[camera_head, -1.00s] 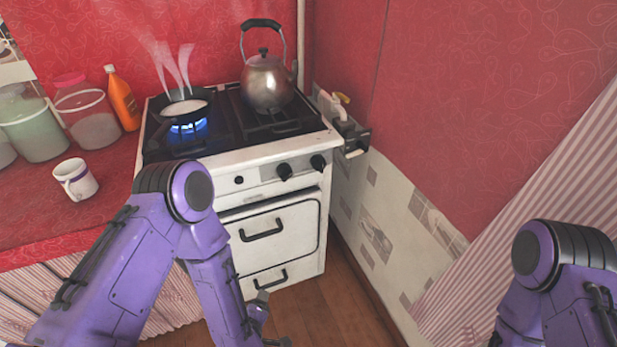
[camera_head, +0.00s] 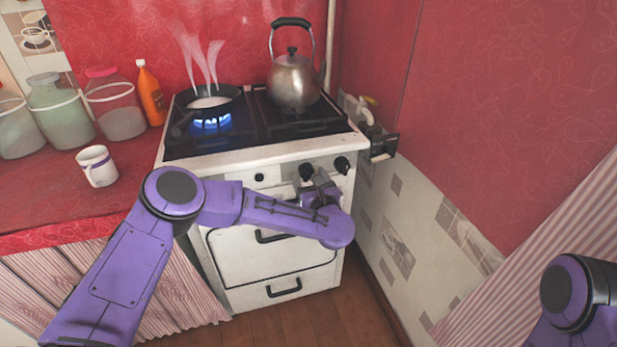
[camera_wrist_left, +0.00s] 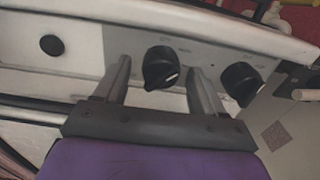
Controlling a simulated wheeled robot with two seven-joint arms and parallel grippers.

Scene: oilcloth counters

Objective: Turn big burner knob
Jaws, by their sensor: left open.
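The white stove (camera_head: 215,160) has two black knobs and a small round black button (camera_head: 259,177) on its front panel. The left one of the two knobs (camera_head: 306,170) shows just beyond my left gripper (camera_head: 315,186). In the left wrist view this knob (camera_wrist_left: 160,68) lies between the two open fingers of my left gripper (camera_wrist_left: 160,80). I cannot tell whether the fingers touch it. The other knob (camera_wrist_left: 242,83) is just right of the right finger, and in the head view (camera_head: 342,164) it is clear of the gripper. My right gripper is out of view.
A pan (camera_head: 211,100) steams over a lit blue flame (camera_head: 211,122). A metal kettle (camera_head: 293,80) stands on the right of the hob. A mug (camera_head: 97,166), glass jars and an orange bottle (camera_head: 150,94) stand on the red counter (camera_head: 45,205). A wall (camera_head: 400,225) closes the right side.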

